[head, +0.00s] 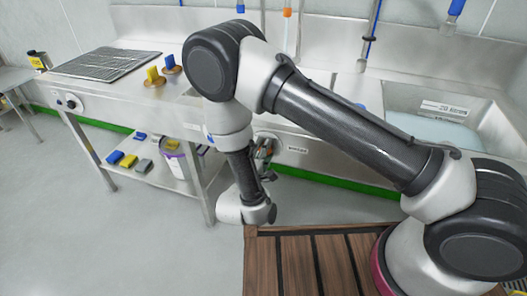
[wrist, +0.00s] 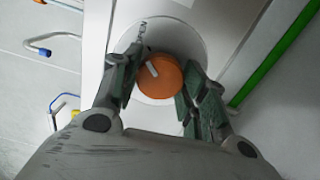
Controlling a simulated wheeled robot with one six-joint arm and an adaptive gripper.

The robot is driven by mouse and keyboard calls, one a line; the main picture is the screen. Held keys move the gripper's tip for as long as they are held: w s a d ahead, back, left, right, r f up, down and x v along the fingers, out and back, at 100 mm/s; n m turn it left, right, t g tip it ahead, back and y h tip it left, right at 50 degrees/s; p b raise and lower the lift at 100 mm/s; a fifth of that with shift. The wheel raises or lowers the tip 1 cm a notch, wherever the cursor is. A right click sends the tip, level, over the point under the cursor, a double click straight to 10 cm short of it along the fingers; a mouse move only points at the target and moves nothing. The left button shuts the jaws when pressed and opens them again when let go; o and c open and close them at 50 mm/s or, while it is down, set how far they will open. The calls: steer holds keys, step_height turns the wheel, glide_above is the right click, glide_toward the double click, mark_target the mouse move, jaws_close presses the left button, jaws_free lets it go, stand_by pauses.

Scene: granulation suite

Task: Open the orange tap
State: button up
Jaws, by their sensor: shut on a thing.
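The orange tap (wrist: 161,79) is a round knob on a pale round plate (wrist: 185,38) in the wrist view. A short white mark on the knob lies at its upper left, and small dark lettering that seems to read OPEN is on the plate above left. My gripper (wrist: 163,82) is shut on the knob, with one dark green finger pad on its left and the other on its right. In the head view my gripper (head: 264,150) is at the front panel of the steel sink bench; the orange tap cannot be made out there.
The steel bench (head: 180,92) carries a drain grid (head: 106,63), two brushes (head: 163,72) and a sink basin (head: 437,105) at right. A lower shelf (head: 150,182) holds sponges and a white tub (head: 175,160). The grey floor at left is clear.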

mark_target(266, 128)
steer(key=shift+f+m, duration=0.1)
steer(key=shift+m, duration=0.4)
steer(key=o, duration=1.1)
steer(key=shift+c, duration=0.2)
steer(key=o, duration=0.3)
steer(key=r, duration=0.6)
steer(key=shift+w+a+r, duration=0.1)
steer(key=shift+w+r, duration=0.25)
steer(key=shift+r, duration=0.05)
steer(key=r, duration=0.1)
steer(key=s+r, duration=0.1)
steer(key=r, duration=0.1)
steer(key=shift+c, duration=1.1)
steer(key=shift+w+r, duration=0.1)
steer(key=shift+r, duration=0.1)
steer(key=shift+c, duration=0.4)
